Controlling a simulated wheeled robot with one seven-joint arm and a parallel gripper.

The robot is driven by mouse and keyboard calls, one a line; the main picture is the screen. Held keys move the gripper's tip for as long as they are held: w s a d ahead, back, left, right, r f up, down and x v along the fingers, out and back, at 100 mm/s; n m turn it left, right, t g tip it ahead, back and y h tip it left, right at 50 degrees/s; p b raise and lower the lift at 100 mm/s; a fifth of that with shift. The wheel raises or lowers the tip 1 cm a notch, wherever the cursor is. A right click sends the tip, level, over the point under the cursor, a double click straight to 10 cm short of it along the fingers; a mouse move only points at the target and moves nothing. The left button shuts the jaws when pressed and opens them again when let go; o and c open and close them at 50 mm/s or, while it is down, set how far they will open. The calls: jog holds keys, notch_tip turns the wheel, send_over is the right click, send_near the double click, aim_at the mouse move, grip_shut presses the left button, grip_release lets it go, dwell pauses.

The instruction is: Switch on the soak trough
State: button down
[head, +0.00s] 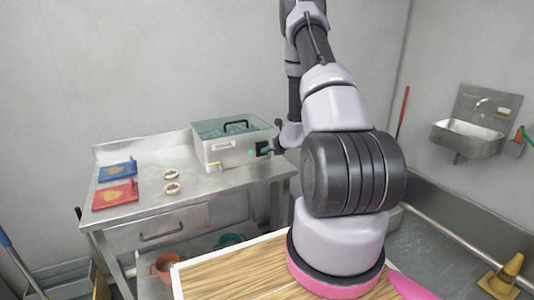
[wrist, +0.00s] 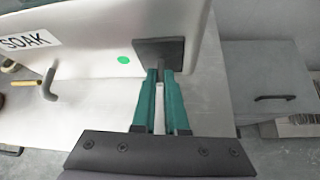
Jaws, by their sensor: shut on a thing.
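The soak trough (head: 225,152) is a white box with a clear lid and black handle, standing on the steel table's right end. Its SOAK label (wrist: 28,42) shows in the wrist view. A green dot (wrist: 124,60) sits on its front, beside a dark square plate (wrist: 160,48). My gripper (wrist: 161,75) has its green fingers at this plate, closed on a small switch lever (wrist: 161,63) that is mostly hidden between them. In the head view my gripper (head: 268,150) is at the trough's right front, partly hidden by my arm.
The steel table (head: 150,205) also holds a blue board (head: 118,170), a red board (head: 115,196) and two small rings (head: 172,188). A wall sink (head: 470,130) hangs at the right. A wooden top (head: 235,275) is in front.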

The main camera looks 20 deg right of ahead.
jog(key=shift+r+g, duration=0.1)
jog(key=shift+g, duration=0.2)
jog(key=c, duration=0.9)
grip_release()
jog(key=shift+c, duration=0.2)
jog(key=v, duration=1)
jog(key=shift+s+r, duration=0.2)
jog(key=shift+s, duration=0.15)
jog(key=shift+d, duration=0.1)
